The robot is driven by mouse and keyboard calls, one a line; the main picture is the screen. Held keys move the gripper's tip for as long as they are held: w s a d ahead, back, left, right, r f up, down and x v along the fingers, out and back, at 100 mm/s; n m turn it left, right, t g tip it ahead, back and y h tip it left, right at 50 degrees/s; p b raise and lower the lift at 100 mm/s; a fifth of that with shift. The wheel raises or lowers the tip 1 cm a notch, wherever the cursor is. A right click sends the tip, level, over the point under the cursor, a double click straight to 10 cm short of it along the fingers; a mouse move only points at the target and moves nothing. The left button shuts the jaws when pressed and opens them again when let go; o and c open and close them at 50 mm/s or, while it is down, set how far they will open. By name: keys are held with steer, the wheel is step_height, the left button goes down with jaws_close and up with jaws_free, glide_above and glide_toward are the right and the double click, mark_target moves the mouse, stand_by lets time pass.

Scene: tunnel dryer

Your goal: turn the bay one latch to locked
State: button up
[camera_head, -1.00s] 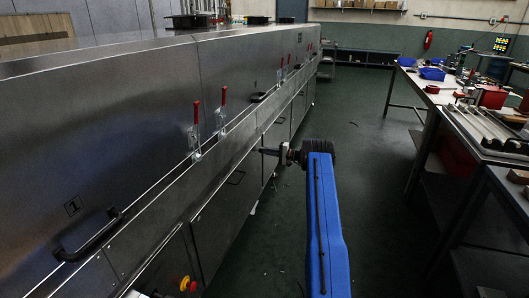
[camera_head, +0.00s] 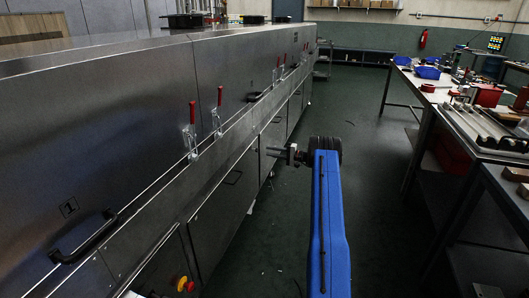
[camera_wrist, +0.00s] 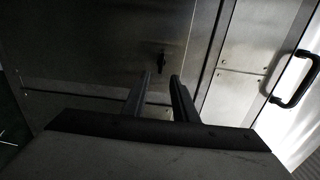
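Red-handled toggle clamps (camera_head: 192,130) stand along the dryer's ledge. A red stop button on yellow (camera_head: 182,284) is low on its side. A black bar handle (camera_wrist: 298,80) is at right in the wrist view. A workbench (camera_head: 420,100) stands right; the aisle floor is clear.

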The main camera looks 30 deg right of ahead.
steer(key=v, duration=1.1)
steer(key=shift+d, duration=0.1)
